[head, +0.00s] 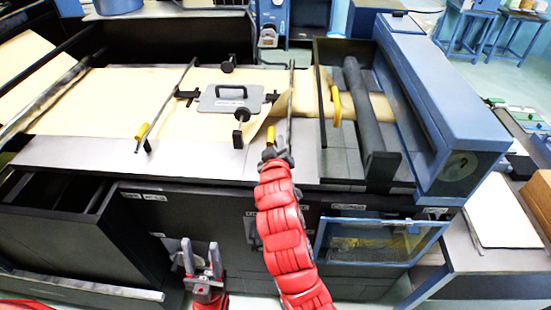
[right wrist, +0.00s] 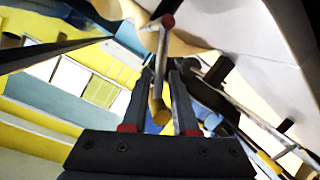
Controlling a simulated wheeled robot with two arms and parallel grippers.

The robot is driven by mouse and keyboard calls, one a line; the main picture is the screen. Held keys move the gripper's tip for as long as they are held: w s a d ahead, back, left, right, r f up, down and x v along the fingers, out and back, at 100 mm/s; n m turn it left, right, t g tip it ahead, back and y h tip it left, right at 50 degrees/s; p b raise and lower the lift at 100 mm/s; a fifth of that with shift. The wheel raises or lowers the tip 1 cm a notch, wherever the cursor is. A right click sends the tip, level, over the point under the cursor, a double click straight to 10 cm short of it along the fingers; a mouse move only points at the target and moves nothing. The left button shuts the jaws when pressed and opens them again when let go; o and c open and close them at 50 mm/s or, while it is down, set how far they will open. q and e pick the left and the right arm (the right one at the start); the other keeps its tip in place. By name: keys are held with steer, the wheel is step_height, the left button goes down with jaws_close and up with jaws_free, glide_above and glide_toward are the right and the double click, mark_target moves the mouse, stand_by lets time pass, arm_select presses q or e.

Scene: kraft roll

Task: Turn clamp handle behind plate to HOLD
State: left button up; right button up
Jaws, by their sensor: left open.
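A grey plate with a dark carrying handle (head: 231,92) lies on the kraft paper. Black clamp handles surround it: one behind it (head: 228,66), one in front (head: 241,116) and one at each side. No HOLD marking is legible. My right gripper (head: 276,155) is in front and to the right of the plate, beside a yellow grip (head: 270,136). In the right wrist view its fingers (right wrist: 160,85) stand apart, with a yellow-ended rod (right wrist: 158,112) showing between them. Contact cannot be told. My left gripper (head: 202,260) is open and empty, low before the machine's front.
Upright-looking bars with yellow grips cross the paper at left (head: 142,131) and right (head: 336,104). A dark roller (head: 362,105) and a large blue housing (head: 440,95) stand at the right. A glazed blue-framed door (head: 372,240) juts from the front.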

steer(key=p+v, duration=0.9)
steer(key=v, duration=0.8)
steer(key=shift+a, duration=0.1)
